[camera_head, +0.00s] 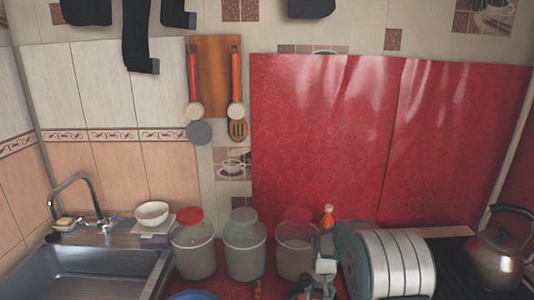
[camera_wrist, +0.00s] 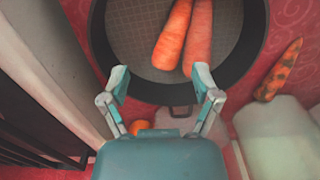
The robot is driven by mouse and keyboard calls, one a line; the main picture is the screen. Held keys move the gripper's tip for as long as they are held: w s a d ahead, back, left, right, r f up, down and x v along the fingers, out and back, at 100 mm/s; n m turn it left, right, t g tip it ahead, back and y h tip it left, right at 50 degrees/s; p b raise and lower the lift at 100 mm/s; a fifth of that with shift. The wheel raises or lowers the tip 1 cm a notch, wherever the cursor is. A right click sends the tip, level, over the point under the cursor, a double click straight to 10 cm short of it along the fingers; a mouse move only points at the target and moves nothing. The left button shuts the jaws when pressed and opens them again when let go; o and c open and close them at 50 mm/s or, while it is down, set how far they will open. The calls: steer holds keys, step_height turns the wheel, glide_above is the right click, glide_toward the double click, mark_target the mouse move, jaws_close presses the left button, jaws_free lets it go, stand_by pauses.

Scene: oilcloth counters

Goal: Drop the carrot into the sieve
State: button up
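A dark round vessel (camera_wrist: 245,68) with a raised rim and a grid-textured bottom fills the upper middle of the wrist view. I cannot tell for sure whether it is the sieve or a pan. Two carrots, a left one (camera_wrist: 172,36) and a right one (camera_wrist: 199,32), lie side by side within its rim. Another carrot (camera_wrist: 280,72), with dark marks, lies outside it on the right, on the red cloth. My gripper (camera_wrist: 160,76) is open and empty, its fingertips spread over the vessel's near part. In the head view my gripper (camera_head: 325,268) is low, right of centre.
Several jars, one of them a red-lidded jar (camera_head: 194,245), line the back of the counter. A sink (camera_head: 85,270) is at left, a kettle (camera_head: 503,245) at right. A blue dish (camera_head: 192,295) shows at the bottom edge. A small orange object (camera_wrist: 139,126) is below the vessel.

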step_height(320, 180, up, 10)
steer(key=shift+d+r, duration=0.25)
steer(key=s+r+t, duration=0.3)
steer(key=s+r, duration=1.1)
steer(key=s, duration=0.2)
steer(key=s+t, duration=0.2)
steer(key=s, duration=1.4)
steer(key=shift+a+r+t, duration=0.15)
steer(key=shift+a+t, duration=0.05)
steer(key=shift+t, duration=0.1)
